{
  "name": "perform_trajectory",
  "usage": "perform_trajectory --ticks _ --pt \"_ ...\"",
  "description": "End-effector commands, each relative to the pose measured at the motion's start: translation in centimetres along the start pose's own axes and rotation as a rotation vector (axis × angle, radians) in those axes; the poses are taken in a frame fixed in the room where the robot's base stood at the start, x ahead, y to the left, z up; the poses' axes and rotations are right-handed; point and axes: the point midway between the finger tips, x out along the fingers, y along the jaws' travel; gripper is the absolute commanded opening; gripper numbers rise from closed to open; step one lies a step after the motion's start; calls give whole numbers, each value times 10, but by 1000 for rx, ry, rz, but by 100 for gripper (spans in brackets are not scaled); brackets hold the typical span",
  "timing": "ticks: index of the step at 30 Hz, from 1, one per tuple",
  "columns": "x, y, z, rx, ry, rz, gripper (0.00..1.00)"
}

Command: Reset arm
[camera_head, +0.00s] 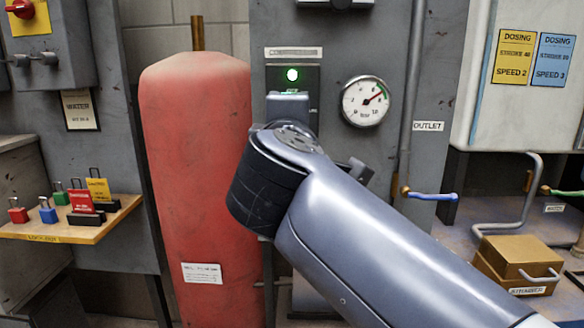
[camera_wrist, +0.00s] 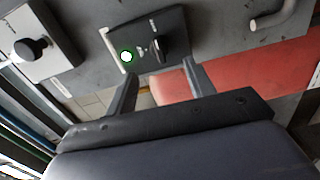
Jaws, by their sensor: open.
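My arm reaches in from the lower right of the head view and ends before the grey panel (camera_head: 340,20); it hides most of my gripper there. In the wrist view my gripper (camera_wrist: 158,74) is open, its two dark fingers apart with nothing between them. Beyond the fingertips is a dark control plate (camera_wrist: 172,28) with a lit green lamp (camera_wrist: 126,56) and a dark knob or switch (camera_wrist: 157,46). The lamp also shows in the head view (camera_head: 292,75). I cannot tell whether a fingertip touches the plate.
A red tank (camera_head: 195,130) stands just left of my arm. A round gauge (camera_head: 365,101) is right of the lamp. A blue-handled valve (camera_head: 430,196) sticks out at right, above a brown box (camera_head: 515,262). A wooden shelf (camera_head: 75,230) with several padlocks is at left.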

Motion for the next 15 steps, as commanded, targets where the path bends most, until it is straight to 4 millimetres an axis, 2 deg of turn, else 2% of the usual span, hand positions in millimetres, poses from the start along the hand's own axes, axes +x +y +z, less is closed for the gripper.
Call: perform_trajectory --ticks 12,15 --pt "77 0 1 -1 -3 -1 51" --pt "89 4 1 -21 -1 0 51"
